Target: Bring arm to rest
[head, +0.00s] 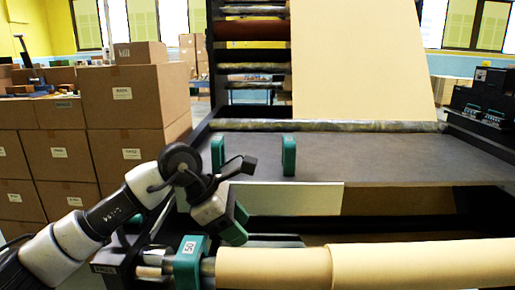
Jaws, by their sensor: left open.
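My left arm (92,221), white and black, reaches in from the lower left. My left gripper (240,225) is open, with green fingers and nothing seen between them. It hangs in front of the machine's table, above the left end of the kraft roll (400,267), and looks apart from it. The tan roll lies across the bottom right on a bar. A green collar marked 50 (188,262) sits on the bar at the roll's left. My right gripper is not in view.
The grey machine table (370,155) carries two upright green blocks (289,156) (218,155). A pale sheet (290,198) hangs at its front edge. Kraft paper (360,60) rises behind. Stacked cardboard boxes (125,97) stand at the left. Dark devices (490,100) sit at the right.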

